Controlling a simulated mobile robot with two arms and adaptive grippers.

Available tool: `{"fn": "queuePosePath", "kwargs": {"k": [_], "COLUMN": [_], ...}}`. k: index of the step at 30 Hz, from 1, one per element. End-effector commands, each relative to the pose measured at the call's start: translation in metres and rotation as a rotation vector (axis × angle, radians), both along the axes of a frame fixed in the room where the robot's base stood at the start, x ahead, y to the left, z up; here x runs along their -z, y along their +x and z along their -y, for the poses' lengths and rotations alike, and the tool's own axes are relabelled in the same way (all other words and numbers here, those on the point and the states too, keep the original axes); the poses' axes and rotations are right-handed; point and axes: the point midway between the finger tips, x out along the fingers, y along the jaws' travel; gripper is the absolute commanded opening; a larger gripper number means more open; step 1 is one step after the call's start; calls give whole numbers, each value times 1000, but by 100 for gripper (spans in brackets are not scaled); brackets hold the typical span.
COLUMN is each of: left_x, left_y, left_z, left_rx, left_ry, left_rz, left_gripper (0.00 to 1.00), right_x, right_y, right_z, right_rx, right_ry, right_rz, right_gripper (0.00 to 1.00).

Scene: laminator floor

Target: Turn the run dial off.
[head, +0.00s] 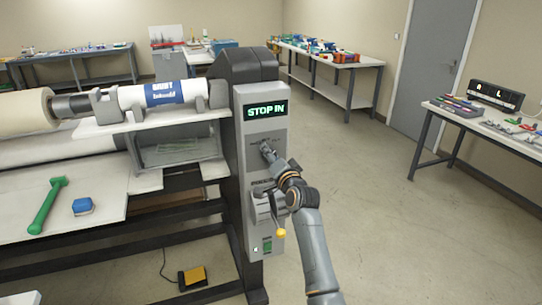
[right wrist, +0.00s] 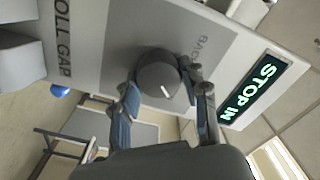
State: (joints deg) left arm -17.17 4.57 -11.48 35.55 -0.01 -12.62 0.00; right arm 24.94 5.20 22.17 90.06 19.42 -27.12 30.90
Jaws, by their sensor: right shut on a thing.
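My right gripper (head: 267,152) is at the dial, in front of the panel's upper half. In the right wrist view my right gripper (right wrist: 161,90) has its blue-padded fingers on both sides of the dial, shut on it. Lettering beginning "BAC" beside the dial is partly hidden. My left gripper is not in view.
A lever with a yellow knob (head: 281,232) and a green button (head: 267,247) are lower on the panel. A green tool (head: 47,205) and a blue block (head: 82,206) lie on the laminator's bed. A yellow foot pedal (head: 193,276) is on the floor. Floor to the right is clear.

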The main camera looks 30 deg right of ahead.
Motion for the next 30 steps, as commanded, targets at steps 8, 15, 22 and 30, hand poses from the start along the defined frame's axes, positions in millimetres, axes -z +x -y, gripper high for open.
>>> {"fn": "queuePosePath", "kwargs": {"k": [8, 15, 22, 30], "left_x": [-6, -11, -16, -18], "left_y": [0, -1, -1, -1], "left_z": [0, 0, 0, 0], "left_rx": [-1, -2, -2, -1], "left_ry": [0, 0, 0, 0], "left_rz": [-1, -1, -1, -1], "left_gripper": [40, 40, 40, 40], "right_x": [-1, -1, -1, 0], "right_y": [0, 0, 0, 0], "right_z": [0, -1, -1, -2], "right_rx": [0, -1, 0, -1], "right_ry": [-184, -385, -548, -669], "right_rz": [-46, -94, -133, -164], "right_gripper": [13, 13, 13, 13]}}
